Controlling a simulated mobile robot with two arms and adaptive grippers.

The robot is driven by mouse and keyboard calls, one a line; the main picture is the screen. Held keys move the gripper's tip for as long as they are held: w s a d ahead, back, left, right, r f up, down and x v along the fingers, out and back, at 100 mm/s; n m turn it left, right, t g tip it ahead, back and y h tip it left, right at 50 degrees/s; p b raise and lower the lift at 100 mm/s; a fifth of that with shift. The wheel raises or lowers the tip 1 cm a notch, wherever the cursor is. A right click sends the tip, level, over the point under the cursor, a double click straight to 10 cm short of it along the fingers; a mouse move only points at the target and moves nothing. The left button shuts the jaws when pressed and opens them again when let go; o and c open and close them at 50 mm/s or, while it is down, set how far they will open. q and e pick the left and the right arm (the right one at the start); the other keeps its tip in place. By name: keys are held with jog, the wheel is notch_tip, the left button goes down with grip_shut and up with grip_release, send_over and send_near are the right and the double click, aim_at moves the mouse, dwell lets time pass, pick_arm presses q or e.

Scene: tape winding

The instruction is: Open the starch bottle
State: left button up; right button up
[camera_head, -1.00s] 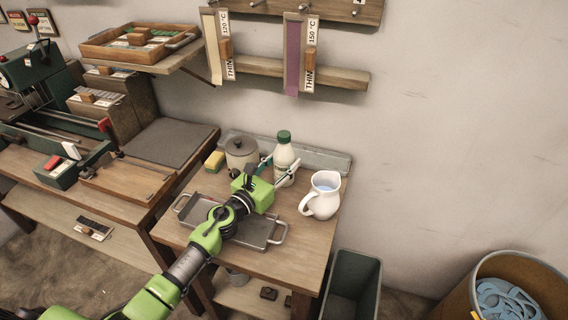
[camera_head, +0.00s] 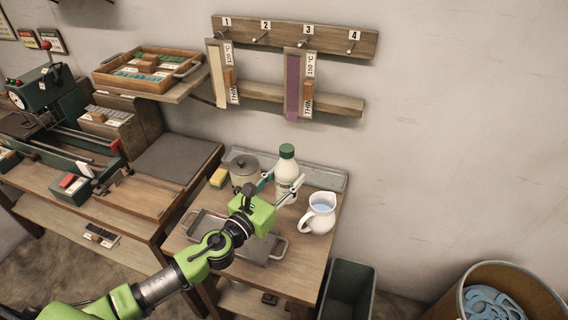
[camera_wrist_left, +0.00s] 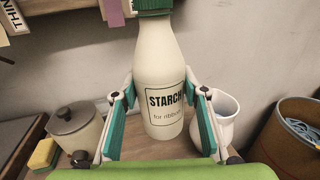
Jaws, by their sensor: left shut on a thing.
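The starch bottle (camera_head: 286,173) is white with a dark green cap (camera_head: 287,151) on top. It stands upright at the back of the small wooden table. In the left wrist view the bottle (camera_wrist_left: 160,60) shows its STARCH label, and the cap (camera_wrist_left: 155,8) is cut off by the top edge. My left gripper (camera_head: 282,186) is shut on the bottle's body, with one green-padded finger on each side, below the cap; it also shows in the left wrist view (camera_wrist_left: 160,88). The bottle's base is partly hidden by the gripper. My right gripper is not in view.
A lidded pot (camera_head: 243,167) and yellow sponge (camera_head: 219,177) stand left of the bottle. A white jug (camera_head: 319,215) stands close on its right. A metal tray (camera_head: 275,250) lies in front, under my left arm. A pegboard (camera_head: 335,39) hangs on the wall above.

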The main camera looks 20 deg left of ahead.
pick_arm(q)
jog(key=s, duration=0.1)
jog(key=s+d+r, duration=0.1)
jog(key=s, duration=0.1)
jog(key=s+r, duration=0.1)
jog(key=shift+s+d+r, duration=0.2)
jog(key=shift+s+d, duration=0.15)
jog(key=shift+d, duration=0.05)
jog(key=o, duration=0.4)
jog(key=shift+c, duration=0.2)
jog(key=c, duration=0.6)
